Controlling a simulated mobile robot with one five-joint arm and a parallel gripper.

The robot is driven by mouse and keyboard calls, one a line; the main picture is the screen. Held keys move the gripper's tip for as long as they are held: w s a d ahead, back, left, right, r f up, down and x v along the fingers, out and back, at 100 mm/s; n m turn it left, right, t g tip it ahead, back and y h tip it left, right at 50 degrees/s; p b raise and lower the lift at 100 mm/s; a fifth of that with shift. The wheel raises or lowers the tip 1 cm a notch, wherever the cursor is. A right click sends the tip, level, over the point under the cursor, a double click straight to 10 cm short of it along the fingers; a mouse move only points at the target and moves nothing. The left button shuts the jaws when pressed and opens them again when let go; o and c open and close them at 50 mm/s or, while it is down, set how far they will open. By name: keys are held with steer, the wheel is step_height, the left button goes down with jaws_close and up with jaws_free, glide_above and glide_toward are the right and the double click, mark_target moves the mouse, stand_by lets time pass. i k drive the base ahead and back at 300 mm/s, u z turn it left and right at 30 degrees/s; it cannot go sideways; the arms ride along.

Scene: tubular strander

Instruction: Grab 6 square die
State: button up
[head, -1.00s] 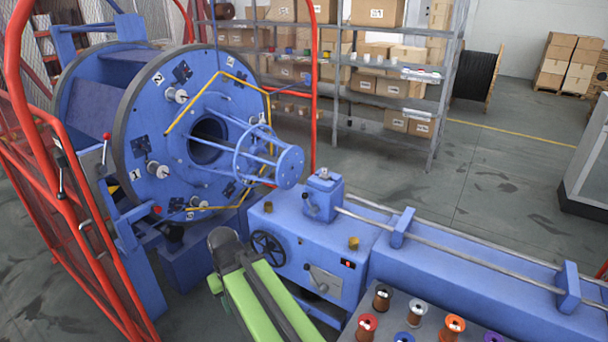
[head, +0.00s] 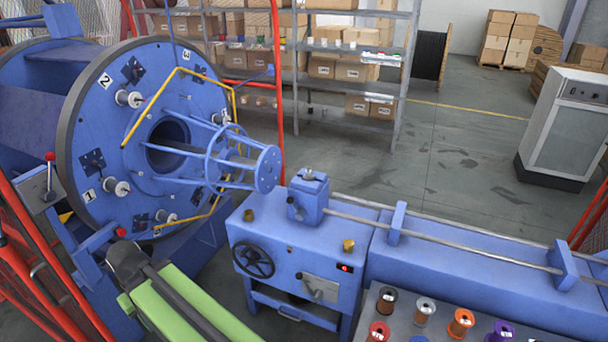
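I cannot make out a square die marked 6 in the head view. A blue square block (head: 308,197) with a silver knob on top stands on the blue machine bench, at the near end of the long rods. Two small brass pieces sit on the bench top, one at its left (head: 249,215) and one at its front right (head: 348,245). My green arm link shows at the lower left, ending in a dark joint. My gripper is not visible.
Several wire spools stand on a grey table (head: 375,300) at the lower right. Shelves with boxes (head: 345,95) stand behind. A grey cabinet (head: 570,125) is at the right. Open floor (head: 465,170) lies between.

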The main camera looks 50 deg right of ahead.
mark_target(309, 176)
steer(key=z, duration=0.3)
steer(key=i, duration=0.65)
steer(key=z, duration=0.5)
